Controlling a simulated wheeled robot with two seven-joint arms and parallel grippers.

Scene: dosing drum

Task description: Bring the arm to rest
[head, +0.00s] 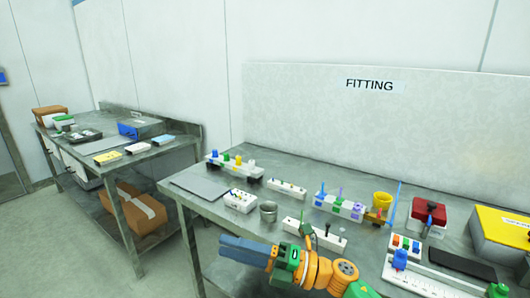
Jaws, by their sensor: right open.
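My right arm comes in from the lower right, with orange and green joints. My right gripper (240,249), blue-grey, points left beyond the green wrist, over the front edge of the fitting bench (210,206). It is open and I see nothing held in it. The gap between its fingers is hard to make out from this side. My left gripper is not in view.
Near the gripper are a grey metal cup (268,211) and a long white block (314,235). Behind stand a yellow cup (382,200) and a red box (429,214). A yellow-topped case (503,227) is far right. A second bench (168,150) stands left; floor (90,265) between is clear.

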